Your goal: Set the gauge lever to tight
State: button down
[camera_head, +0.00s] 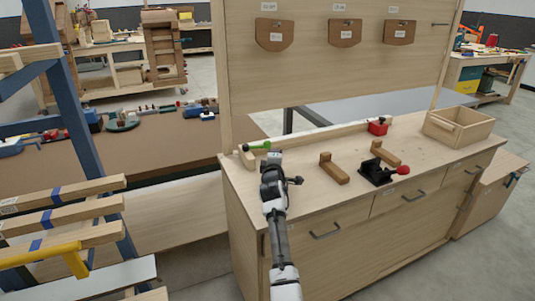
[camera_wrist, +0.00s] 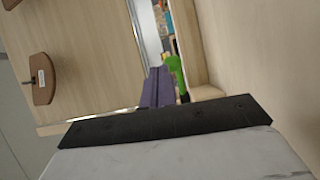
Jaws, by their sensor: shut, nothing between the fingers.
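A lever with a green handle (camera_head: 257,145) is at the back left corner of the wooden bench (camera_head: 300,180), beside a small wooden block. I take it to be the gauge lever; no setting mark is readable. Its green part (camera_wrist: 174,66) also shows in the wrist view, right by my fingertips. My gripper (camera_head: 272,157) is shut and empty, just in front of and below the green handle. Its fingers (camera_wrist: 156,86) show in the wrist view. I cannot tell whether they touch the lever.
A black clamp with a red knob (camera_head: 376,172), wooden forms (camera_head: 334,168), a red box (camera_head: 378,127) and a wooden tray (camera_head: 459,127) stand to the right on the bench. A back panel (camera_head: 310,75) rises behind. A blue rack (camera_head: 70,120) stands left.

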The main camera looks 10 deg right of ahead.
jog(key=s+d, duration=0.2)
jog(key=s+d+b, duration=0.1)
jog(key=s+d, duration=0.1)
jog(key=shift+s+d+f, duration=0.1)
jog(key=shift+d+f, duration=0.05)
jog(key=shift+d, duration=0.1)
